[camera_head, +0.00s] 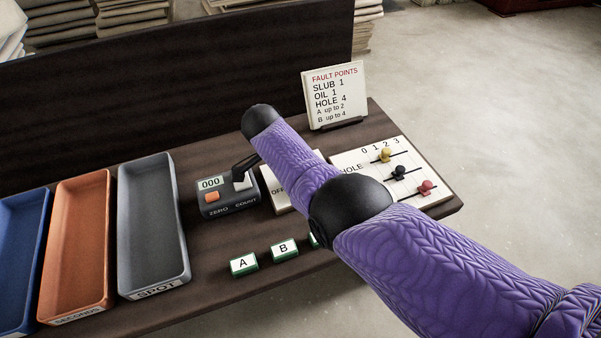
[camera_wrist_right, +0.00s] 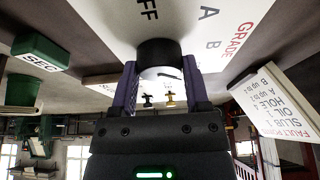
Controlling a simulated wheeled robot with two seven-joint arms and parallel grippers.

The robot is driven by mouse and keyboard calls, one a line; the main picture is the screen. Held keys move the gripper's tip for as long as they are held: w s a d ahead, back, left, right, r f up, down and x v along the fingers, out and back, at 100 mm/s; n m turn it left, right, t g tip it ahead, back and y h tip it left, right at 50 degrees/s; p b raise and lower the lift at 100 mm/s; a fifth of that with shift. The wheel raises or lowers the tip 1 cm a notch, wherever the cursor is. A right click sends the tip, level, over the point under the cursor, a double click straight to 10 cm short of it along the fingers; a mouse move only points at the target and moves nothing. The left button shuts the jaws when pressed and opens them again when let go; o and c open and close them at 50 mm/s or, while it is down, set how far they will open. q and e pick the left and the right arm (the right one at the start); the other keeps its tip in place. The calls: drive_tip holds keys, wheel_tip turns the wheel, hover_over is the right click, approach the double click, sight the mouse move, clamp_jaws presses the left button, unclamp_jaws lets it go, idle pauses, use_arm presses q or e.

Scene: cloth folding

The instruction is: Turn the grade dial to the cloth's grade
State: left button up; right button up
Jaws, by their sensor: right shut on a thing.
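In the right wrist view the plate (camera_wrist_right: 112,22) shows FF, A, B and GRADE. My right gripper (camera_wrist_right: 160,75) has its fingers on either side of the dial's dark round knob (camera_wrist_right: 160,52), shut on it. The knob's pointer setting cannot be read. My right gripper is hidden in the head view, and my left gripper is not in view. No cloth can be made out on the bench.
A fault points sign (camera_head: 335,95) stands at the back. A counter (camera_head: 225,195) reads 000. The bead board (camera_head: 350,160) carries yellow, black and red beads. Green-based A (camera_head: 243,264) and B (camera_head: 284,249) blocks sit in front. Blue, orange and grey trays (camera_head: 150,215) fill the left.

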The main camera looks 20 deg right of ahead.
clamp_jaws()
drive_tip(key=o, duration=1.2)
unclamp_jaws()
drive_tip(key=shift+c, duration=0.2)
drive_tip(key=shift+o, duration=0.6)
use_arm(q)
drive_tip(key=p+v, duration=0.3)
drive_tip(key=p, duration=0.1)
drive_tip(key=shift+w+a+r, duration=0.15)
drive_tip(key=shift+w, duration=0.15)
use_arm(e)
drive_tip(key=v, duration=1)
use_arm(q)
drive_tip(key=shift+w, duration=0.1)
use_arm(e)
drive_tip(key=shift+f, duration=0.15)
